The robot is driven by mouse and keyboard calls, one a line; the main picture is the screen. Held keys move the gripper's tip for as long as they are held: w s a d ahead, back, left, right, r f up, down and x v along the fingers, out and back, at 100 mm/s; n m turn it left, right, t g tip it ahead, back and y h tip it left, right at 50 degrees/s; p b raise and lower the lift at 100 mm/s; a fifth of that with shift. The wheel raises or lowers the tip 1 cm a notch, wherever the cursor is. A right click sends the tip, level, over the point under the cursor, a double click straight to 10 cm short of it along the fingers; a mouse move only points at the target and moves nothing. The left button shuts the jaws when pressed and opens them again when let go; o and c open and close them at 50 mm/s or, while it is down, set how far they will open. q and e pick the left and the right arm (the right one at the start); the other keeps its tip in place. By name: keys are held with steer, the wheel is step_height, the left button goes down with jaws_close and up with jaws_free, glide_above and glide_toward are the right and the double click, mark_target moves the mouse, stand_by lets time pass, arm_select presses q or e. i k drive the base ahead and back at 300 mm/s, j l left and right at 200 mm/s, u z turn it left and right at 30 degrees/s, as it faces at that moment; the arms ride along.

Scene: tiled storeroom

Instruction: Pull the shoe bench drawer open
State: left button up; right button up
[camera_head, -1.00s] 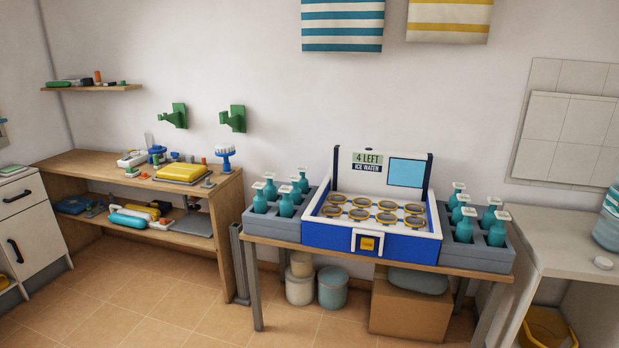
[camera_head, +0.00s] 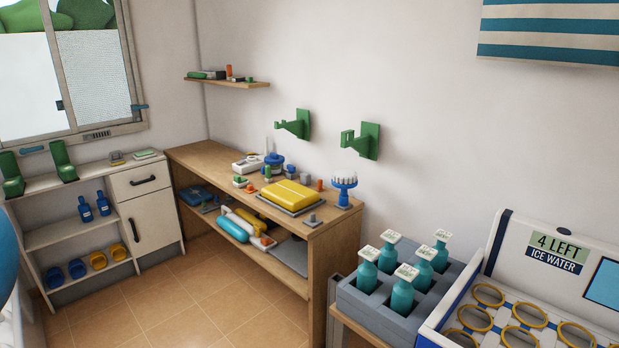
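The shoe bench (camera_head: 66,192) is a white shelf unit under the window at the left. Blue sandals (camera_head: 66,272) and yellow sandals (camera_head: 108,257) sit on its lower shelf, and two blue bottles (camera_head: 95,206) on the shelf above. Its drawer (camera_head: 141,182), with a dark bar handle (camera_head: 143,181), is at the upper right of the unit and looks shut. A cabinet door (camera_head: 149,222) with a dark vertical handle is below it. Neither of my grippers shows in the head view.
A wooden workbench (camera_head: 190,154) with tools stands right of the shoe bench along the wall. A table with a grey bottle crate (camera_head: 383,310) and an ice water box (camera_head: 545,240) is close at the right. Tiled floor (camera_head: 190,300) is clear before the shoe bench.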

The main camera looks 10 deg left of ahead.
mark_target(126, 184)
steer(key=i+j+u, duration=0.25)
steer(key=u, duration=0.15)
steer(key=i+u, duration=0.75)
steer(key=i+l+u, duration=0.1)
steer(key=i+u, duration=0.3)
steer(key=i, duration=0.6)
steer(key=i+j, duration=0.15)
steer(key=i, duration=0.4)
steer(key=i+z, duration=0.1)
steer(key=i, duration=0.5)
